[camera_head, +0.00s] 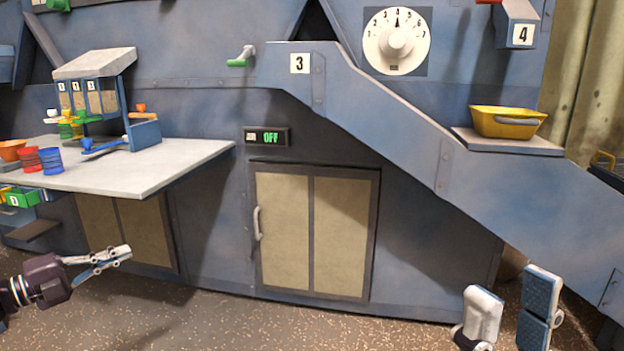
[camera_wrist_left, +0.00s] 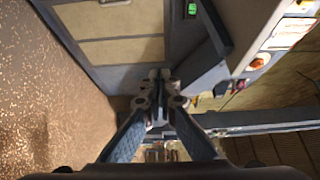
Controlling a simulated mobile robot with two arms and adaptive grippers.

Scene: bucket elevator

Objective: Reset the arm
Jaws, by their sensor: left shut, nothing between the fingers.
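My left gripper (camera_head: 124,252) is low at the left in the head view, in front of the cabinet and above the speckled floor. Its fingers are closed together with nothing between them. In the left wrist view the fingertips of the same gripper (camera_wrist_left: 160,78) meet near the middle of the picture. My right gripper (camera_head: 512,305) is at the bottom right of the head view, below the blue chute. Its two fingers stand apart, with no object visible between them. Neither gripper visibly touches anything.
A white-topped table (camera_head: 150,180) with red and blue cups stands at the left. A cabinet door (camera_head: 312,230) with a handle is in the middle, under an "OFF" display (camera_head: 268,137). A blue chute (camera_head: 400,130) slopes down right, near a yellow bucket (camera_head: 505,122) on a ledge.

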